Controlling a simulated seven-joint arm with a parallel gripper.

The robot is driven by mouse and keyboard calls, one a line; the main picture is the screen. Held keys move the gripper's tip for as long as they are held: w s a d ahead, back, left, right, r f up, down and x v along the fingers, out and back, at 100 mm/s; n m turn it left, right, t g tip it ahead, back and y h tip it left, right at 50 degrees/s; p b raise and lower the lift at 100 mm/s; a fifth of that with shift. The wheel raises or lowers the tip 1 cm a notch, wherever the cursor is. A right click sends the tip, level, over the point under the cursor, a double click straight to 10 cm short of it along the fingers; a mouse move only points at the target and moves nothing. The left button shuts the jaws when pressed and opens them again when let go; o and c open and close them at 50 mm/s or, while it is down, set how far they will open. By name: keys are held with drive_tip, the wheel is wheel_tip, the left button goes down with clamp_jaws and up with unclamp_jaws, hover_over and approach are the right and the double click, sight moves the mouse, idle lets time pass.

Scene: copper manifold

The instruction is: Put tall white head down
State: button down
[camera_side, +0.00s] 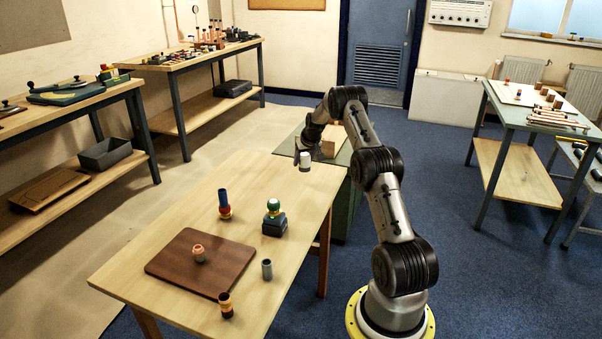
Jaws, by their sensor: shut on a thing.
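A white head (305,161), a small upright cylinder, shows at the far right corner of the wooden table. My gripper (302,153) is shut on it from above and behind. The fingertips are small and partly hidden at this distance. I cannot tell whether the white head touches the tabletop or hangs just above it.
A brown board (180,277) bears a pink ring-like piece (199,253). The table's far half is mostly clear.

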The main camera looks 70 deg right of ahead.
sight(299, 177)
drive_tip(key=x, duration=0.5)
drive_tip(key=shift+w+d+r, duration=0.15)
drive_tip(key=shift+d+r, duration=0.05)
drive_tip(key=shift+d, duration=0.25)
drive_tip(key=shift+f, duration=1.5)
drive_tip(key=shift+f, duration=0.15)
drive_tip(key=shift+c, duration=1.2)
unclamp_jaws()
drive_tip(key=shift+f, duration=0.1)
